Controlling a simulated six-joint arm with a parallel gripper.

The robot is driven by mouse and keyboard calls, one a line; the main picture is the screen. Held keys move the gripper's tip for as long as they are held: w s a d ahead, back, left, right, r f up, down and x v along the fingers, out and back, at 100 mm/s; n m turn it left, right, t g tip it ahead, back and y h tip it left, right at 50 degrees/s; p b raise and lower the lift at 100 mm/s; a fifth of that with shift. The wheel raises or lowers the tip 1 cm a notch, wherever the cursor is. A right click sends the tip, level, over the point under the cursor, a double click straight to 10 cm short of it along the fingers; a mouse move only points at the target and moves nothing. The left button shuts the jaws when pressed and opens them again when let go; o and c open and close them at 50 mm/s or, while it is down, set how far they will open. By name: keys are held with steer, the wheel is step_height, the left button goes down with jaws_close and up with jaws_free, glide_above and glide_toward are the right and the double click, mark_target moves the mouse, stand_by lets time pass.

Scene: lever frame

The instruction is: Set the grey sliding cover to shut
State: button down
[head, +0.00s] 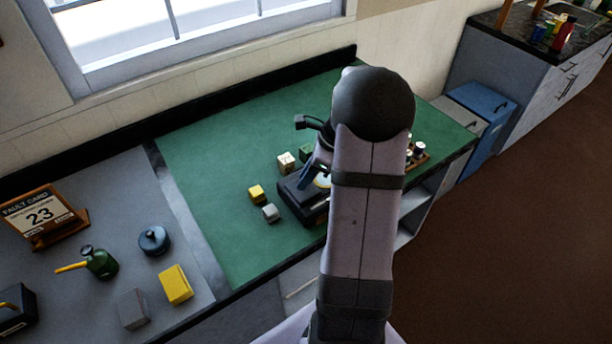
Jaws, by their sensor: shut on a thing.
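A low black box (291,200) stands on the green mat, and my arm hides its right part. A blue upright piece (306,176) and a pale round face with some yellow (322,181) show on its top. I cannot make out the grey sliding cover or its position; my arm covers that area. My gripper (322,158) is low over the box, mostly hidden behind my wrist. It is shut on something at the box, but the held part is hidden.
Yellow (256,193), grey (270,213) and pale (286,162) blocks lie left of and behind the box. A green block (306,152) is close behind. A small wooden tray (419,160) with little jars is at right. The mat's left part is clear.

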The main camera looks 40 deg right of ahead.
steer(key=d+p, duration=0.2)
steer(key=d, duration=0.6)
steer(key=shift+d, duration=0.1)
steer(key=shift+r, duration=0.1)
steer(key=c, duration=1.6)
jaws_free()
steer(key=shift+d, duration=0.1)
steer(key=shift+b+v, duration=1)
steer(key=shift+v, duration=2.6)
